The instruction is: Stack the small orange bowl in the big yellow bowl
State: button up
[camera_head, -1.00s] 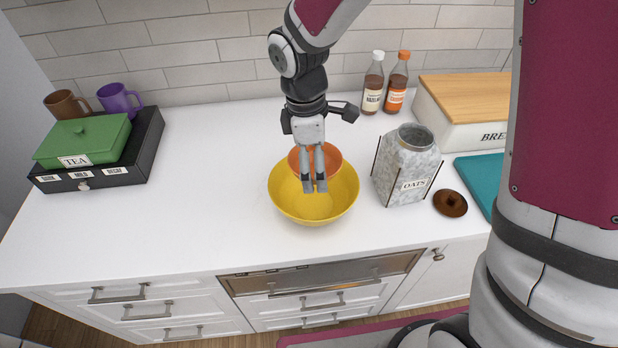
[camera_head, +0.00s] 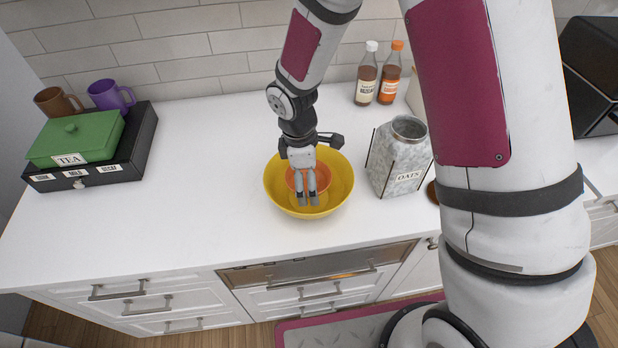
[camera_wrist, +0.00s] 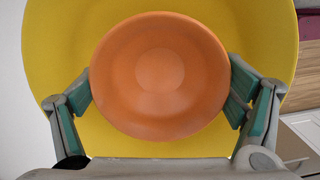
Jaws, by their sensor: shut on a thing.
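The big yellow bowl (camera_head: 343,184) stands upright on the white counter, in the middle of the head view. It also fills much of the wrist view (camera_wrist: 55,45). The small orange bowl (camera_head: 324,178) is inside the yellow bowl's outline, upright. In the wrist view the orange bowl (camera_wrist: 160,70) sits near the middle, with yellow all around it. My gripper (camera_head: 308,200) points down into the yellow bowl and is shut on the orange bowl, a finger at each side. Whether the orange bowl's base touches the yellow bowl is hidden.
A grey oats canister (camera_head: 398,160) stands close right of the yellow bowl. Two syrup bottles (camera_head: 377,80) are behind it. A black drawer box (camera_head: 110,170) with a green tea box (camera_head: 75,140) and two mugs (camera_head: 82,98) is at the left. The counter between is clear.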

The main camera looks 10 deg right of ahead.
jog(key=shift+f, duration=0.6)
jog(key=o, duration=1.1)
jog(key=shift+c, duration=0.2)
notch_tip(320, 180, up, 13)
jog(key=a+b, duration=0.1)
jog(key=b, duration=0.1)
jog(key=s+d+r+m+t, duration=0.1)
jog(key=s+d+r+m, duration=0.25)
jog(key=r, duration=0.35)
jog(key=s+d+r+m+t, duration=0.2)
jog(key=s+d+r+m, duration=0.1)
jog(key=d+r+m, duration=0.25)
jog(key=s+d+r+m+t, duration=0.1)
jog(key=s+r+m, duration=0.2)
jog(key=s, duration=0.2)
jog(key=s+d+r+m+t+y, duration=0.1)
jog(key=s+d+r+m, duration=0.1)
jog(key=s+m, duration=0.2)
jog(key=shift+s+d+r+t, duration=0.25)
jog(key=shift+s+r+t, duration=0.15)
jog(key=shift+s, duration=0.05)
